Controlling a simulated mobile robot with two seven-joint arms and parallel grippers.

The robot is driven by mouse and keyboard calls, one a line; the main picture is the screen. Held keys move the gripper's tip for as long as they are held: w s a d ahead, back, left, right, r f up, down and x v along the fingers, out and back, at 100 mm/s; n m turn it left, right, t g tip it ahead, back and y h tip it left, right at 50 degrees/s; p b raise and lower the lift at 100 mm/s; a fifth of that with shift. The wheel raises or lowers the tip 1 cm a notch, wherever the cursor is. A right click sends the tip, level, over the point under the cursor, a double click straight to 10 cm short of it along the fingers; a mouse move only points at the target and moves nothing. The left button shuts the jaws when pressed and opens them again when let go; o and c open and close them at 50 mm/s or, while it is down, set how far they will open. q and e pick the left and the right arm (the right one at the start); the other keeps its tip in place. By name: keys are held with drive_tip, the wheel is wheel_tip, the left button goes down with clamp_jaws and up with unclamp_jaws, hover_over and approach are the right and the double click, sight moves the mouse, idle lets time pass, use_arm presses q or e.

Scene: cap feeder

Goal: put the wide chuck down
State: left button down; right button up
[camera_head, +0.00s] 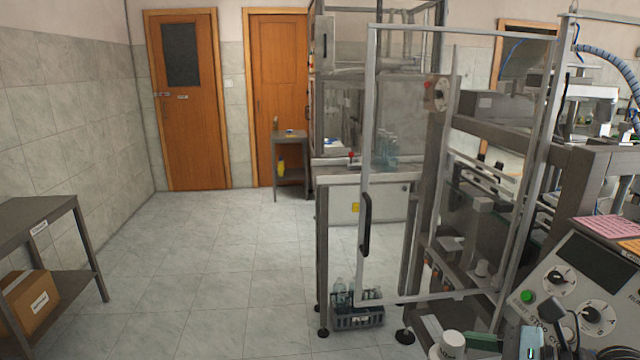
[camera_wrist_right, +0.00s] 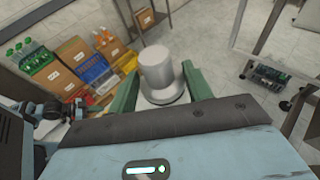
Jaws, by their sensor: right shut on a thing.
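The wide chuck (camera_wrist_right: 157,68) is a pale grey cylinder on a broader round flange. In the right wrist view it sits between the two green fingers of my right gripper (camera_wrist_right: 160,76), which is shut on it. The chuck also shows at the bottom edge of the head view (camera_head: 453,341), left of the pale blue gripper body, with its lower part cut off by the frame. I see floor beyond it in the wrist view, and it looks held in the air.
A clear-panelled door frame (camera_head: 366,120) stands before the machine, with a control panel (camera_head: 590,290) at the right. A bottle crate (camera_head: 358,322) is on the floor. The wrist view shows cardboard boxes (camera_wrist_right: 60,78) and coloured bins (camera_wrist_right: 90,72) at the left.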

drive_tip(key=shift+d+f+m+t, duration=0.3)
drive_tip(key=shift+d+f, duration=0.1)
drive_tip(key=shift+d, duration=0.3)
drive_tip(key=f, duration=0.3)
drive_tip(key=s+f, duration=0.1)
drive_tip(key=f, duration=0.6)
drive_tip(key=shift+s+f, duration=0.15)
drive_tip(key=shift+f, duration=0.05)
drive_tip(key=shift+a, duration=0.1)
